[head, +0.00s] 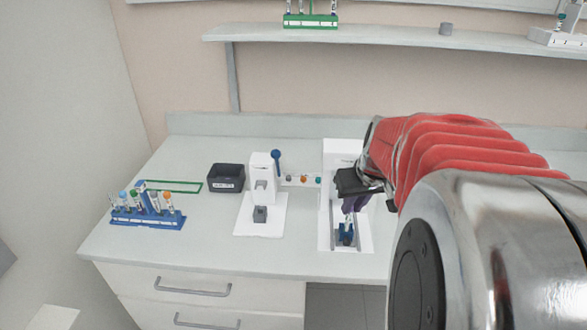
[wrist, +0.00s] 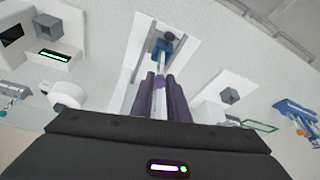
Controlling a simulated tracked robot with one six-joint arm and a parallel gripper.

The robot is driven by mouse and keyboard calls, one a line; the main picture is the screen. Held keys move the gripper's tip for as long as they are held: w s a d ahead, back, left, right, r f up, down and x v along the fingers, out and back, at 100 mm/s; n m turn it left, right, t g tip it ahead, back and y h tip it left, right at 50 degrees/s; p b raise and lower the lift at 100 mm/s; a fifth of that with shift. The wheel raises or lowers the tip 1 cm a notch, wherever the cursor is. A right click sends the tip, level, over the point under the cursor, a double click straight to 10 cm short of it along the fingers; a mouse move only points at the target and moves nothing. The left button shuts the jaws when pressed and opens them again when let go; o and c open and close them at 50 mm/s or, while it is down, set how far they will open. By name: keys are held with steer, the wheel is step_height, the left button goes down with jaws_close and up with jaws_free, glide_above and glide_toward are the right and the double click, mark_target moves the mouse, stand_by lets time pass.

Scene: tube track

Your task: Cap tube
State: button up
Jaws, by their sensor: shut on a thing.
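My gripper (head: 355,204) has purple fingers and is above the white station on the right of the bench. In the wrist view its fingers (wrist: 160,90) are closed around a slim pale tube (wrist: 160,104). The tube's lower end (head: 348,222) shows below the fingers, just over a small blue holder (head: 345,236). The holder also shows past the fingertips in the wrist view (wrist: 163,46). I cannot tell whether the tube touches the holder. Several small coloured caps (head: 303,179) lie in a row left of this station. The tube's upper end is hidden by the gripper.
A white press (head: 262,180) with a blue ball lever stands left of the caps. A black box (head: 226,177) and a blue rack (head: 148,217) of several tubes are further left. A shelf (head: 400,38) runs above.

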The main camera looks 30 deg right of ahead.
steer(key=o, duration=0.8)
steer(key=shift+r, duration=0.1)
steer(key=v, duration=1.3)
steer(key=shift+s+a+r, duration=0.15)
steer(key=shift+s+r, duration=0.05)
steer(key=shift+r, duration=0.05)
stand_by(0.3)
